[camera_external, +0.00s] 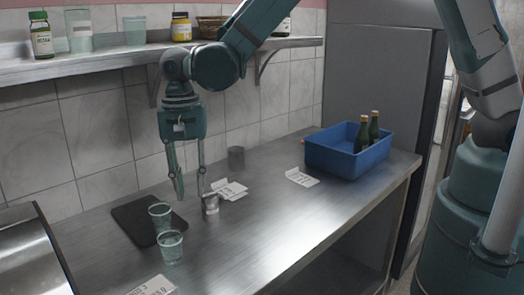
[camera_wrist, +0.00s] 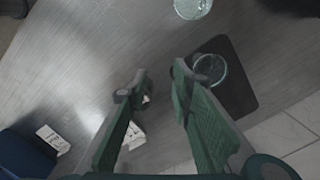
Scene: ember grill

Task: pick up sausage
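I see no sausage in either view. My gripper (camera_external: 189,188) is open and empty, pointing down above the steel counter (camera_external: 285,215). In the wrist view my gripper (camera_wrist: 156,82) shows its two green fingers spread apart with bare counter between the tips. In the external view a small metal cup (camera_external: 210,204) stands just right of the fingers. A black board (camera_external: 131,218) lies to their left.
Two clear glasses (camera_external: 160,213) (camera_external: 170,248) stand at or near the board. A blue crate (camera_external: 348,155) with green bottles (camera_external: 362,135) stands at the right. Paper cards (camera_external: 230,190) and a grey cup (camera_external: 236,158) are behind. A shelf (camera_external: 110,62) runs along the wall.

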